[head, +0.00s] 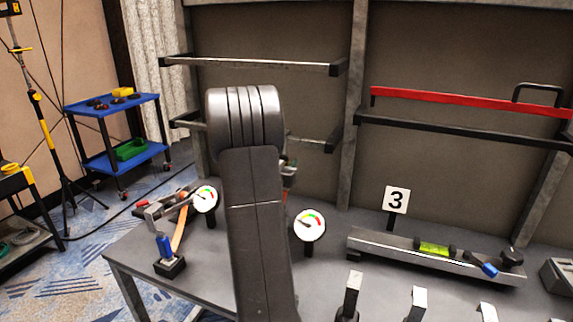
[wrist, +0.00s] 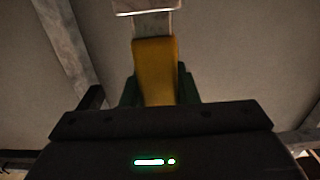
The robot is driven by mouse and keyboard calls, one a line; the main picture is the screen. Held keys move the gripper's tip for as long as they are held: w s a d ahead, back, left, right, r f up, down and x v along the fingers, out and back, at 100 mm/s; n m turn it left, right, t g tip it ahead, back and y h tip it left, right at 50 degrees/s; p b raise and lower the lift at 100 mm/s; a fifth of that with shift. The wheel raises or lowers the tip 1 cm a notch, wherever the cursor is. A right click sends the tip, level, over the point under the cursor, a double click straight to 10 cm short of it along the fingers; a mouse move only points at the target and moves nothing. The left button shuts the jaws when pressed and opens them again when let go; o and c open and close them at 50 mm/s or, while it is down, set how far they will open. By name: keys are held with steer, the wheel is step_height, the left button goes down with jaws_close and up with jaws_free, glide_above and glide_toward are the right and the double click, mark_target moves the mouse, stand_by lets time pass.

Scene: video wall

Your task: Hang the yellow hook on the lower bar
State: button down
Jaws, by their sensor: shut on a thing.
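The yellow hook (wrist: 155,72) shows in the wrist view, upright between the dark green fingers of my gripper (wrist: 158,92), which is shut on it. A grey metal strip rises from its yellow part to a pale plate (wrist: 143,5) at the top edge. In the head view my arm hides the hook and most of my gripper; only a small part (head: 288,172) shows beside the arm. The lower bar (head: 318,143) on the left wall panel is partly hidden behind my arm. I cannot tell whether the hook touches it.
An upper bar (head: 250,65) runs above it. A red rail (head: 460,100) and a black bar (head: 455,133) are on the right panel. The table (head: 125,262) holds gauges (head: 310,225), a blue-handled tool (head: 165,248), a spirit-level beam (head: 390,248) and several upright pieces in front.

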steer(key=shift+f, duration=0.15)
steer(key=c, duration=1.1)
jaws_free()
steer(key=shift+o, duration=0.2)
steer(key=v, duration=1.2)
steer(key=shift+b, duration=0.3)
steer(key=x, duration=0.4)
steer(key=p+x, duration=0.1)
steer(key=x, duration=0.3)
steer(key=r+x, duration=0.1)
steer(key=x, duration=0.3)
steer(key=shift+w, duration=0.1)
steer(key=shift+r+p, duration=0.6)
